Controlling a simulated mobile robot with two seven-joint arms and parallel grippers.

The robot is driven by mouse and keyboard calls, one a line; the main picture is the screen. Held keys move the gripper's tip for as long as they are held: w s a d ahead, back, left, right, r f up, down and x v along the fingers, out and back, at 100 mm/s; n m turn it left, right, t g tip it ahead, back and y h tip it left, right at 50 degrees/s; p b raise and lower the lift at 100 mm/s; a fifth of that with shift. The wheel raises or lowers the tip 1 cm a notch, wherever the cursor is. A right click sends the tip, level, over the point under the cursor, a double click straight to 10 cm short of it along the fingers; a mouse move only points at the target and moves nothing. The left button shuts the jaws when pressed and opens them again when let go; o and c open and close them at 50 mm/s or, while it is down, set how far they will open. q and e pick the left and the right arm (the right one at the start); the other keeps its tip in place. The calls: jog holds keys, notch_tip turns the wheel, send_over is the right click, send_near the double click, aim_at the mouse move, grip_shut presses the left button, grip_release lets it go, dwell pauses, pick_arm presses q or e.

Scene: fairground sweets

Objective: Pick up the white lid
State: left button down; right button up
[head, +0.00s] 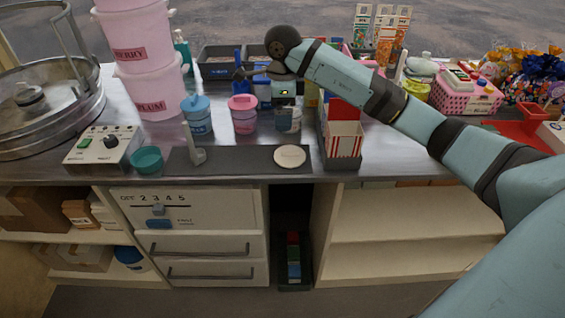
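The white lid (290,156) is a flat, round, cream-white disc. It lies flat on the dark grey mat (235,160) near the counter's front edge, with nothing on top of it. My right arm reaches in from the right across the counter. My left gripper is not in view.
A red-striped box (343,140) stands right of the lid. Behind are a blue-lidded jar (198,122), a pink jar (243,121) and a grey jar (288,120). A teal bowl (147,159) sits left.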

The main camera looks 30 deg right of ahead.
aim_at(284, 150)
notch_tip(284, 150, down, 9)
jog(key=shift+r, duration=0.2)
jog(key=f, duration=0.5)
jog(key=shift+s+d, duration=0.1)
jog(key=shift+d, duration=0.1)
jog(key=shift+b, duration=0.3)
jog(key=shift+c, duration=0.5)
jog(key=c, duration=0.5)
